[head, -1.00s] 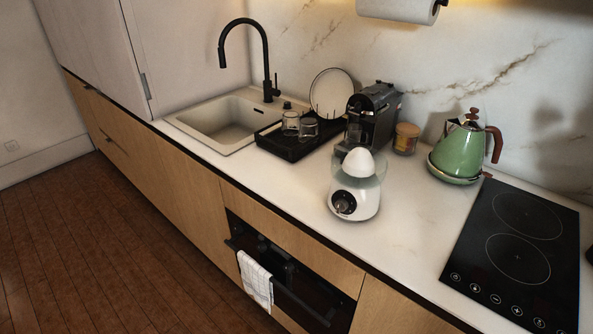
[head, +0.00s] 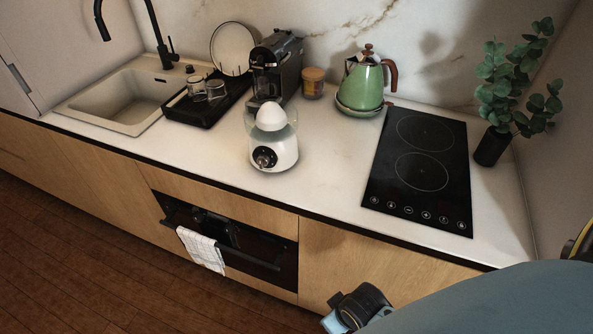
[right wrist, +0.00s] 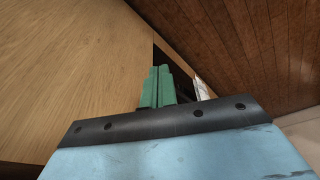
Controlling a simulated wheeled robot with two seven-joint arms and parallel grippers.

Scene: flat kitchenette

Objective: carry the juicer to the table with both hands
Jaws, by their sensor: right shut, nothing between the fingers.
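The juicer (head: 272,140), white with a rounded cone top, a clear bowl and a dark front knob, stands upright on the white counter near its front edge. My right arm comes in from the lower right of the head view, its wrist low in front of the cabinets and well apart from the juicer. In the right wrist view my right gripper (right wrist: 157,88) has its green fingers together, with nothing between them, beside a wooden cabinet front. My left gripper is out of view. No separate table shows.
A coffee machine (head: 276,66) stands close behind the juicer. A black drying tray (head: 205,108) and sink (head: 115,105) lie left. A green kettle (head: 361,84), black cooktop (head: 420,170) and potted plant (head: 491,148) are right. A towel (head: 201,249) hangs on the oven.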

